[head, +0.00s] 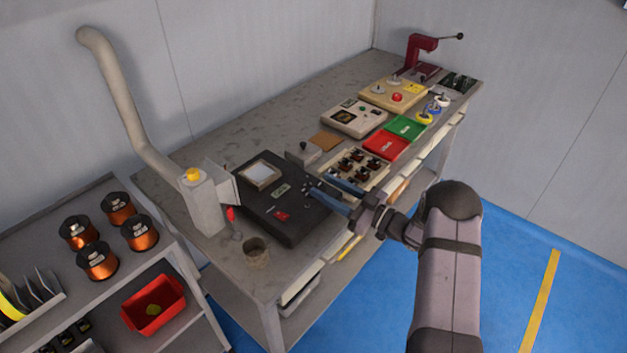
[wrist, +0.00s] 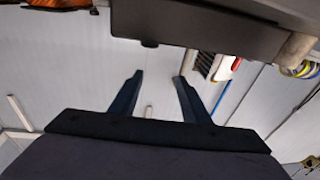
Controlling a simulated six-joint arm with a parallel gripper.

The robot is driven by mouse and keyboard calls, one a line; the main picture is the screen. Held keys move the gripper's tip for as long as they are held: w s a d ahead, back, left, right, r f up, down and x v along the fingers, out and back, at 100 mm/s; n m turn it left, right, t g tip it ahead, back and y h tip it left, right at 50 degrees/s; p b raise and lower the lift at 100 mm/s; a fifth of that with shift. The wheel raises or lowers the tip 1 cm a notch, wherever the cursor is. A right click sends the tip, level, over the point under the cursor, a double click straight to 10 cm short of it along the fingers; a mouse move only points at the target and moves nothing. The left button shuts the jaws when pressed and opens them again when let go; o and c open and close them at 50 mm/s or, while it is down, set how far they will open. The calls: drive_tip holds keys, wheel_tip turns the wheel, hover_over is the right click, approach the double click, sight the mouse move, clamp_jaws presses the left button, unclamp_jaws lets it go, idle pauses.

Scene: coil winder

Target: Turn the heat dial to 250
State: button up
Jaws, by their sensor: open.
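A dark heating unit (head: 265,222) sits on the bench's near left part. Its top has a pale square plate (head: 262,172), a small display (head: 281,190) and a red switch (head: 281,215). A small dial with marks around it (head: 307,187) seems to be at its right corner, partly behind my fingers; its setting is too small to read. My gripper (head: 323,184) is open and empty, its fingertips close to that corner. In the wrist view my gripper (wrist: 157,77) shows both fingers apart below a dark block (wrist: 205,27) with a small knob-like bump (wrist: 150,43); contact is not visible.
A parts tray (head: 384,177), red bin (head: 386,144), green bin (head: 405,127) and cream devices (head: 354,117) lie to the right. Copper spools (head: 97,260) stand on the left shelf.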

sight(313, 184)
drive_tip(key=s+f+m+t+h, duration=0.1)
drive_tip(key=h, duration=0.1)
drive_tip(key=s+d+f+m+t+h+p, duration=0.1)
drive_tip(key=s+h, duration=0.1)
drive_tip(key=s+d+f+m+t+h, duration=0.1)
drive_tip(key=f+m+h, duration=0.1)
drive_tip(key=shift+s+d+t, duration=0.2)
drive_tip(key=shift+s+t, duration=0.05)
drive_tip(key=shift+t, duration=0.15)
drive_tip(key=shift+p+x, duration=1.5)
drive_tip(key=shift+x, duration=4.5)
drive_tip(key=shift+d, duration=0.1)
drive_tip(key=c, duration=1)
